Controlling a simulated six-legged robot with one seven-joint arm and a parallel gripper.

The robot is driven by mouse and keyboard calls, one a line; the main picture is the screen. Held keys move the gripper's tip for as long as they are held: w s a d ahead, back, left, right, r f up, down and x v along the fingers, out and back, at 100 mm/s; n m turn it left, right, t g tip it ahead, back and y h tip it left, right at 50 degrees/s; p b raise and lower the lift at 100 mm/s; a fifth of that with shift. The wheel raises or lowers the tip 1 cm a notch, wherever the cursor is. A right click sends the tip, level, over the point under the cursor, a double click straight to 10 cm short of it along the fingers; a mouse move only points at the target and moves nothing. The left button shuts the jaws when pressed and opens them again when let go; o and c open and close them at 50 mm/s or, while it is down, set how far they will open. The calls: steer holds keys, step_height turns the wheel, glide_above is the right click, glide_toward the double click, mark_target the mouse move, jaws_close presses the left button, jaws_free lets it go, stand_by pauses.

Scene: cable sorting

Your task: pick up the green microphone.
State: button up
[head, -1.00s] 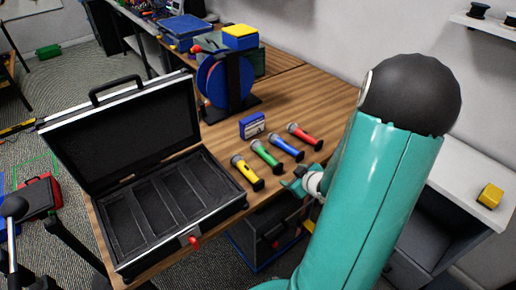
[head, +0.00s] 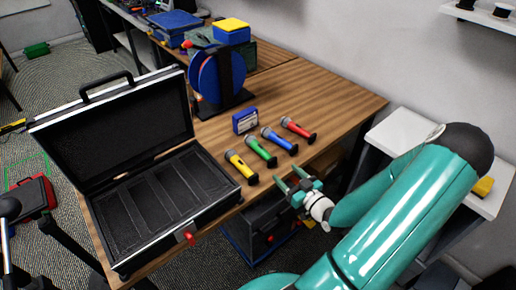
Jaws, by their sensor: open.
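The green microphone (head: 261,151) lies on the wooden table (head: 335,100), between the yellow microphone (head: 241,167) and the blue microphone (head: 279,140). The red microphone (head: 298,129) lies beyond the blue one. The silver heads point to the upper left. My gripper (head: 291,180) is open and empty at the table's front edge. Its two fingers point toward the row of microphones. It is apart from the green microphone, to its lower right.
An open black case (head: 226,203) with empty slots stands left of the microphones. A small blue box (head: 245,120) stands behind them. A blue cable reel (head: 222,77) stands further back. The table's right part is clear.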

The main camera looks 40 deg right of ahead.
mark_target(274, 160)
steer(key=w, duration=0.5)
steer(key=w+d, duration=0.1)
steer(key=w, duration=0.1)
steer(key=shift+w+f, duration=0.1)
steer(key=shift+w, duration=0.05)
steer(key=c, duration=1.2)
steer(key=shift+c, duration=0.2)
steer(key=shift+r, duration=0.2)
